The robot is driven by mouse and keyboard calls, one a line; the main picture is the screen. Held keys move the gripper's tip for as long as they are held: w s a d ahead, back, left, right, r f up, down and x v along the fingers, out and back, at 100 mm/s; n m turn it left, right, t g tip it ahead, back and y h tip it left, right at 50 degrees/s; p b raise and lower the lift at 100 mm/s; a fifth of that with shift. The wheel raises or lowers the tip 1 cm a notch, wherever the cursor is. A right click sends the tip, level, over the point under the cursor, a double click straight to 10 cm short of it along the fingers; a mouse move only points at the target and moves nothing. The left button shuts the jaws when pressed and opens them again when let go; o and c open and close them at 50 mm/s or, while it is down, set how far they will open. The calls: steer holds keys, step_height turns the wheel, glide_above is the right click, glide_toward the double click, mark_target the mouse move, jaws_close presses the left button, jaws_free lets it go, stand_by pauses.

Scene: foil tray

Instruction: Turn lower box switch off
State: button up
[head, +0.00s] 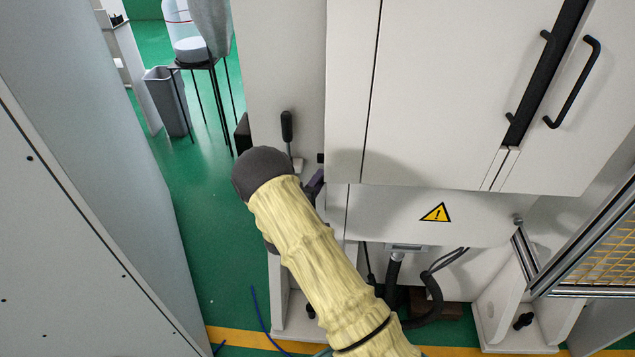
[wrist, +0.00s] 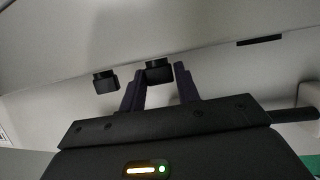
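In the wrist view, two small black box switches stick out from a pale panel. One switch (wrist: 158,72) lies between the tips of my gripper (wrist: 158,84), seen past them. The other switch (wrist: 105,82) is to the left, outside the fingers. My gripper's dark purple fingers are apart, with nothing seen held. I cannot tell whether a finger touches a switch, or which switch is the lower one. In the head view, my arm hides most of the gripper; a bit of purple finger shows beside the white cabinet (head: 440,90).
A black-handled lever (head: 287,127) stands just above my wrist in the head view. A warning sign (head: 436,212) is on the cabinet's lower panel, with black hoses below. A grey bin (head: 168,100) and a stool stand farther back. Green floor is free at left.

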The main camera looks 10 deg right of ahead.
steer(key=c, duration=0.5)
steer(key=shift+o, duration=0.2)
steer(key=shift+y, duration=0.4)
steer(key=shift+n+g+y+b, duration=0.3)
steer(key=shift+n+g+b, duration=0.1)
steer(key=shift+g+b, duration=0.1)
steer(key=o, duration=1)
steer(key=shift+r, duration=0.1)
steer(key=shift+s+a, duration=0.1)
